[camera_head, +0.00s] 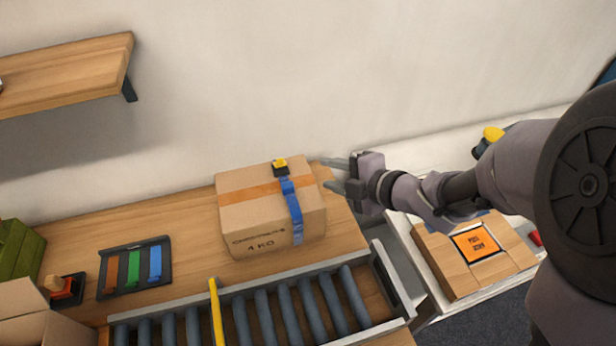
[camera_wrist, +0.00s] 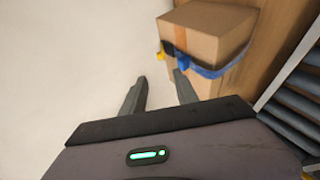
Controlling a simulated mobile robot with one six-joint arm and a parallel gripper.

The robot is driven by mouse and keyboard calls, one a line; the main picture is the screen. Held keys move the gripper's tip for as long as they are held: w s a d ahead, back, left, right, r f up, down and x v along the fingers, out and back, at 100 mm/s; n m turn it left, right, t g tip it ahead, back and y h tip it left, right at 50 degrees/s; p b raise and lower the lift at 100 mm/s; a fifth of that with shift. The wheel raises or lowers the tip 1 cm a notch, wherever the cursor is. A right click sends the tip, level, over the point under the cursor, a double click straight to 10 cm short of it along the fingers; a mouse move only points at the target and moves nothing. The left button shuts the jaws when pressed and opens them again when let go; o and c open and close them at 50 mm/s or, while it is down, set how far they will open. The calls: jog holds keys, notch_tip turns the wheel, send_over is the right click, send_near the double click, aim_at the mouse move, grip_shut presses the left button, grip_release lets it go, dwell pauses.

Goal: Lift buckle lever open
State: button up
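A closed cardboard box (camera_head: 256,220) stands on the wooden table, with a blue strap (camera_head: 292,205) around it. A buckle with a yellow lever (camera_head: 280,163) sits on the strap at the box's top back edge. In the wrist view the box (camera_wrist: 208,36) is at the top, with the blue strap (camera_wrist: 215,71) and the yellow lever (camera_wrist: 161,53) at its left side. My gripper (camera_head: 330,174) is to the right of the box and buckle, its fingers pointing left. Its fingers (camera_wrist: 160,88) are apart with nothing between them. Whether the lever is raised is too small to tell.
A roller conveyor (camera_head: 248,310) with a yellow bar (camera_head: 216,312) runs along the front. A black tray (camera_head: 135,266) of coloured strips lies left of the box. A shelf (camera_head: 70,75) hangs at upper left.

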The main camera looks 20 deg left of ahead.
aim_at(282, 162)
jog(key=b+x, duration=0.4)
jog(key=x, duration=1.3)
jog(key=shift+a, duration=0.3)
jog(key=shift+c, duration=0.3)
